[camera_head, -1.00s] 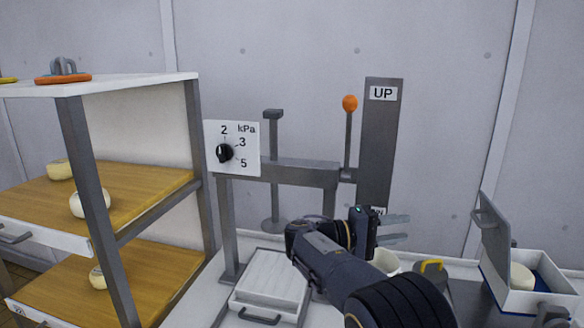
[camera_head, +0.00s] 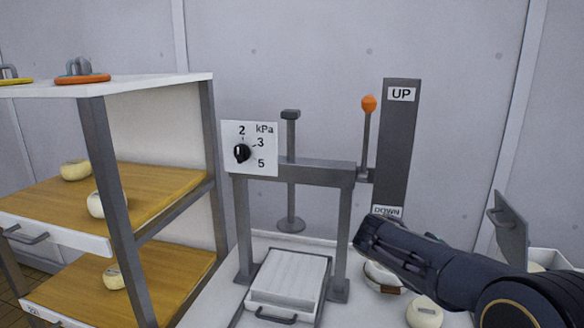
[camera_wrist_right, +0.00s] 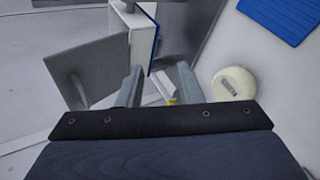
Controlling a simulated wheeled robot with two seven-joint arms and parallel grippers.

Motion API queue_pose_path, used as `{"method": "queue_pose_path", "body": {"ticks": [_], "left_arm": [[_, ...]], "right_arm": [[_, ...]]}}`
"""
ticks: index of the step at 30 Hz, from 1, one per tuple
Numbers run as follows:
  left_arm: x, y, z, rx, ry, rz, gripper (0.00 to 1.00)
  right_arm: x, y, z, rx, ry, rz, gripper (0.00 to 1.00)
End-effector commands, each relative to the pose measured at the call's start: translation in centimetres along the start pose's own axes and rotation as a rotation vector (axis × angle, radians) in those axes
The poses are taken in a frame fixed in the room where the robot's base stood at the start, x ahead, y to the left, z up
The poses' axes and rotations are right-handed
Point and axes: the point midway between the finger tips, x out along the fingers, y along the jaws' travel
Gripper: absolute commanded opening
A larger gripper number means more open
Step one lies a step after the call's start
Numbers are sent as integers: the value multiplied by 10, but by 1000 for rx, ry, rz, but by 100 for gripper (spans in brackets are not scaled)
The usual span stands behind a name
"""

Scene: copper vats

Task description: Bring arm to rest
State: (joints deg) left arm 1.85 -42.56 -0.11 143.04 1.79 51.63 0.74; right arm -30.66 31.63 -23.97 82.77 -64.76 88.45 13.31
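My right arm (camera_head: 430,262) comes in from the lower right in the head view and reaches left, in front of the lower end of the grey lever panel (camera_head: 397,150). Its fingers cannot be made out clearly there. In the right wrist view my right gripper (camera_wrist_right: 158,84) shows two grey fingers set apart, with nothing held between them. A white box wall and a small yellow piece show beyond the gap. My left gripper is not in view.
The press (camera_head: 295,172) with its kPa dial (camera_head: 249,149) stands centre, an orange-knobbed lever (camera_head: 368,104) beside it. A shelf rack (camera_head: 118,190) is at left. A round cheese (camera_head: 425,313) lies below my arm. A grey lid (camera_head: 508,228) stands open at right.

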Motion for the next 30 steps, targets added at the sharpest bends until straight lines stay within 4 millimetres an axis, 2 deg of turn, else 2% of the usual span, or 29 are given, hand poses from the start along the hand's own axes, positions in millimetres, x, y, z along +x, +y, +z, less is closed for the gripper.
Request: {"method": "queue_pose_path", "body": {"ticks": [1, 4, 8, 12, 18, 24, 30], "left_arm": [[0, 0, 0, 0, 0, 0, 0], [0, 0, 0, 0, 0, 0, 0], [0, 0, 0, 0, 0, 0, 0], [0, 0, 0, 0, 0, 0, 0], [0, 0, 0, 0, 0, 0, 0], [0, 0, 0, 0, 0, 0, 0], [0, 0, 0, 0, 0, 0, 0]], "right_arm": [[12, -4, 16, 4, 1, -86, 33], [29, -22, 49, 12, 18, -288, 33], [33, -56, 104, 60, 78, -594, 33], [13, -91, 158, 155, 175, -882, 33], [-33, -137, 217, 342, 329, -1173, 33], [-60, -167, 243, 492, 425, -1302, 33], [-67, -175, 248, 536, 449, -1332, 33]]}}
